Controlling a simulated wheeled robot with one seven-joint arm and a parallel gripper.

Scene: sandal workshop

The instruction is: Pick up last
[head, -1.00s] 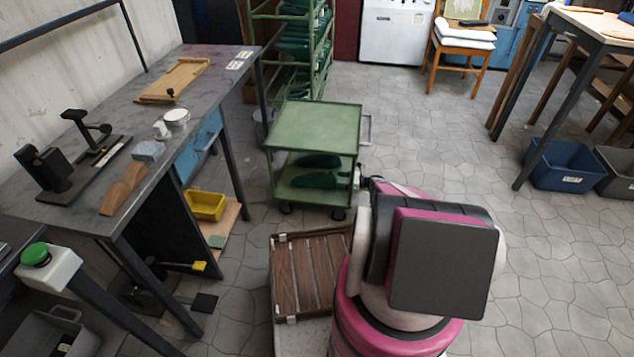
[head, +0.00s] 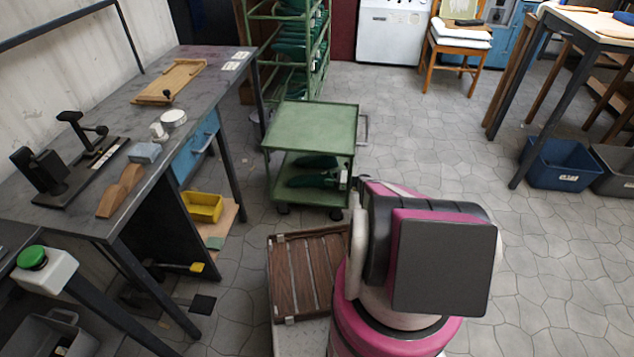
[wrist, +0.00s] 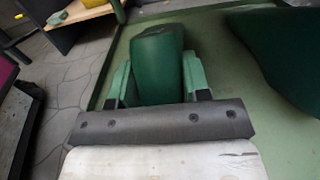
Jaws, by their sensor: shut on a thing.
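A dark green last (wrist: 158,60) stands between the two green fingers of my gripper (wrist: 157,78) in the wrist view. My gripper is shut on it. A second dark green last (wrist: 280,50) lies to the right on the green shelf, apart from the fingers. In the head view, dark green lasts (head: 314,181) show on the lower shelf of the green cart (head: 312,124). My arm hides most of the gripper there. I cannot tell whether the held last touches the shelf.
The cart's upper shelf is empty and lies above the lasts. A workbench (head: 130,112) with tools stands at the left. A green rack (head: 288,45) stands behind the cart. The floor to the right is clear up to a blue bin (head: 562,165).

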